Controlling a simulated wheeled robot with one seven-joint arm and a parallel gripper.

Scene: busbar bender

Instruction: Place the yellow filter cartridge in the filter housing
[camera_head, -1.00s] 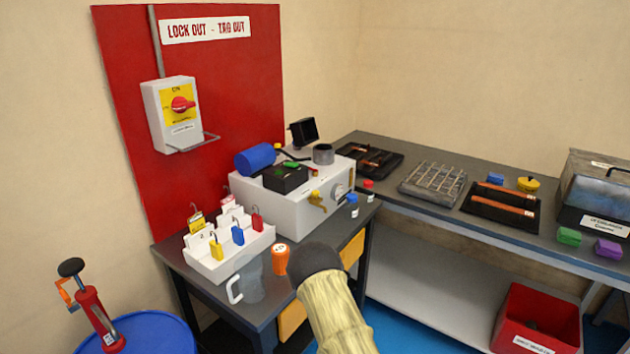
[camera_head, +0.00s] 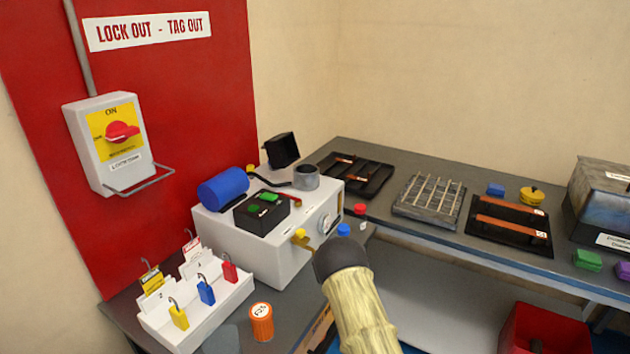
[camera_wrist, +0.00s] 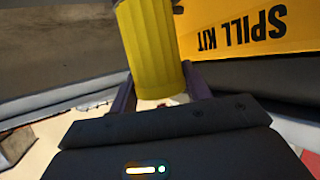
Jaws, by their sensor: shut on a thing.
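The yellow filter cartridge (camera_wrist: 150,45) is a ribbed cylinder in the wrist view. My gripper (camera_wrist: 161,88) is shut on it, with one dark finger on each side. The cartridge's far end is cut off by the top of the picture. A grey, open-topped round cup (camera_head: 306,178), which looks like the filter housing, stands on the right rear of the white machine (camera_head: 255,245). I cannot see inside it.
A blue cylinder (camera_head: 223,188) and a black button box (camera_head: 262,209) sit on the machine. An orange canister (camera_head: 261,322) and a white padlock rack (camera_head: 205,308) stand in front. A yellow spill kit (camera_wrist: 245,25) is close beside the cartridge in the wrist view.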

